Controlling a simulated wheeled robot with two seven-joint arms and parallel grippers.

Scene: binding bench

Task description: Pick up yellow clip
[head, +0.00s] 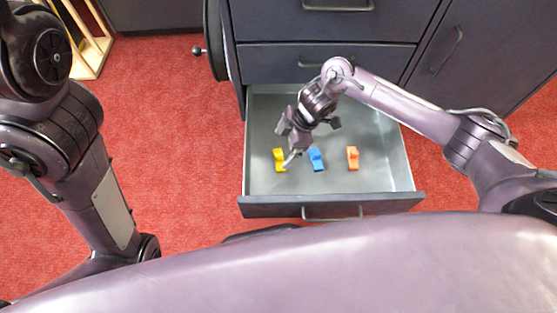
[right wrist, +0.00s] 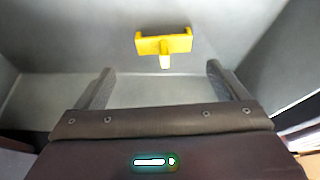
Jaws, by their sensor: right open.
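The yellow clip (head: 279,160) lies on the floor of the open drawer, left of the blue clip, in the head view. In the right wrist view the yellow clip (right wrist: 164,43) shows whole, beyond the fingertips and between their lines. My right gripper (head: 287,160) reaches down into the drawer close beside the yellow clip. In the right wrist view the right gripper (right wrist: 160,78) has its fingers wide apart with nothing between them. My left arm shows at the left of the head view, but its gripper is not visible.
A blue clip (head: 316,158) and an orange clip (head: 352,158) lie in the same drawer (head: 333,200), right of the yellow one. Its walls surround them. The dark cabinet (head: 325,62) stands behind. A wooden frame (head: 92,45) stands on the red carpet at upper left.

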